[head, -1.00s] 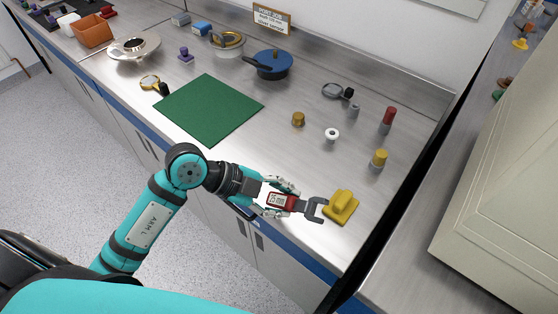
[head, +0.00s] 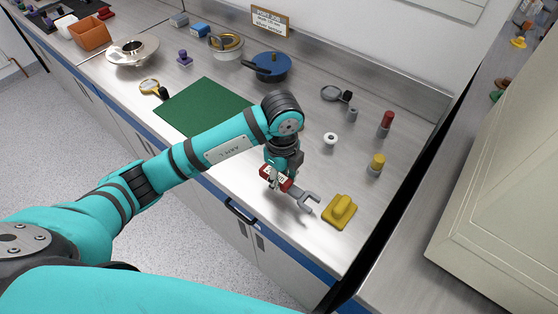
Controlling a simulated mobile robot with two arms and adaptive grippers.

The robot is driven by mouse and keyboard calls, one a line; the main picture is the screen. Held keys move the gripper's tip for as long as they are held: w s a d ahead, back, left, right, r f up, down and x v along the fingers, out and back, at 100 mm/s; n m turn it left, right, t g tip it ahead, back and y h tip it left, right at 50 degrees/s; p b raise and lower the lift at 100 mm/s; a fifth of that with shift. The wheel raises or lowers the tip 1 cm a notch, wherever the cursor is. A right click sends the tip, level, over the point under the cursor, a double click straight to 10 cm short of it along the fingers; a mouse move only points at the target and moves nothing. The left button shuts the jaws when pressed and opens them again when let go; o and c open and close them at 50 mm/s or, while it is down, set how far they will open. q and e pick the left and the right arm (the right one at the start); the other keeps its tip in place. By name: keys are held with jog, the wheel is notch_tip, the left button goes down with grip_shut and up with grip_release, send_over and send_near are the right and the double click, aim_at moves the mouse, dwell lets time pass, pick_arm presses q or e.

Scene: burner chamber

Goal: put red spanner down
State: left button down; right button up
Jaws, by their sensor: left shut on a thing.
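The red spanner (head: 304,199) has a red label block and a grey open-ended jaw that points right and toward the front. My left gripper (head: 276,178) is shut on the spanner at its red part, over the front half of the steel worktop (head: 243,184). I cannot tell whether the spanner touches the worktop. Its grey jaw ends just left of a yellow block with a handle (head: 340,211). My right gripper is not in view.
The green mat (head: 198,105) lies behind my left arm. A white ring (head: 330,138), a yellow-topped cylinder (head: 376,164) and a red-topped cylinder (head: 386,123) stand to the right.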

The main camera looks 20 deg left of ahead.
pick_arm(q)
jog(key=w, duration=0.1)
jog(key=w+a, duration=0.1)
jog(key=w, duration=0.1)
jog(key=w+a+p, duration=0.1)
jog(key=w, duration=0.1)
jog(key=shift+a+f, duration=0.2)
jog(key=shift+a, duration=0.05)
jog(key=shift+w+a, duration=0.25)
jog(key=shift+w, duration=0.3)
notch_tip(320, 180, down, 3)
jog(key=shift+f+p, duration=0.1)
jog(key=shift+p, duration=1)
jog(key=shift+w+f, duration=0.1)
jog(key=shift+f, duration=0.2)
jog(key=c, duration=0.9)
grip_release()
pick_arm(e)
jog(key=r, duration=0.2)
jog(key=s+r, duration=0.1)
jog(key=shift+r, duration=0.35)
pick_arm(q)
jog(key=shift+a+r+b, duration=0.15)
jog(key=shift+r+b, duration=1.3)
jog(key=shift+r, duration=4.55)
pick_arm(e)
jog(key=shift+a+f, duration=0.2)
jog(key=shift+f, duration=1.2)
